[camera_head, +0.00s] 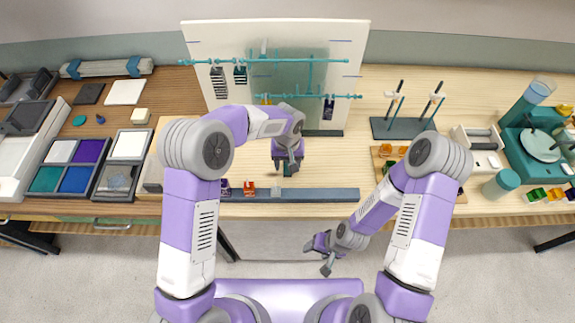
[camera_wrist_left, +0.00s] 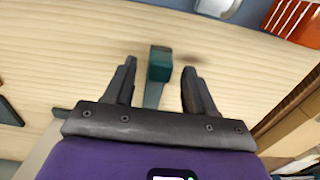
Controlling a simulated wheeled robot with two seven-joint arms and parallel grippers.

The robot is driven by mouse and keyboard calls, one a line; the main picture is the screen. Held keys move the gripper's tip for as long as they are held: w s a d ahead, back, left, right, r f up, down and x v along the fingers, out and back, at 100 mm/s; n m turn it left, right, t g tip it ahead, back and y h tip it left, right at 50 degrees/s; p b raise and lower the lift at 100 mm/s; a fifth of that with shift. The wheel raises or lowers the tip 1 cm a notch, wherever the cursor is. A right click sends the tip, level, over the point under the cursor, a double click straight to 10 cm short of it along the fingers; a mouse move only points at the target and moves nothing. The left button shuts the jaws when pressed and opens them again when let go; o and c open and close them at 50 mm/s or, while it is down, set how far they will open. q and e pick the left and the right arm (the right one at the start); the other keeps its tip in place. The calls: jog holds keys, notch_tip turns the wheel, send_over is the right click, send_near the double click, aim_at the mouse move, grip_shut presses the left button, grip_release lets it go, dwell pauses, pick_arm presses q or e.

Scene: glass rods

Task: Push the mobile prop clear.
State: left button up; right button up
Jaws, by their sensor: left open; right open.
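A teal block with a narrow teal strip (camera_wrist_left: 159,66) shows between the fingers of my left gripper (camera_wrist_left: 160,85) in the left wrist view; it may be the mobile prop. My left gripper is open, with a gap on both sides of the block. In the head view my left gripper (camera_head: 288,167) is over the table before the panel, and covers most of that block. The mobile of teal rods (camera_head: 310,72) hangs before the pale panel (camera_head: 215,40), carrying small dark and striped pieces. My right gripper (camera_head: 325,262) is open and empty, below the table's front edge.
A blue-grey rail (camera_head: 320,195) with small blocks runs along the table's front. Colour trays (camera_head: 112,180) stand left. A dark stand with posts (camera_head: 403,128) and a teal device (camera_head: 540,145) stand right. Bare wood lies right of my left gripper.

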pick_arm(q)
jog(key=shift+f, duration=1.05)
jog(key=shift+w, duration=0.1)
jog(key=shift+c, duration=0.3)
grip_shut()
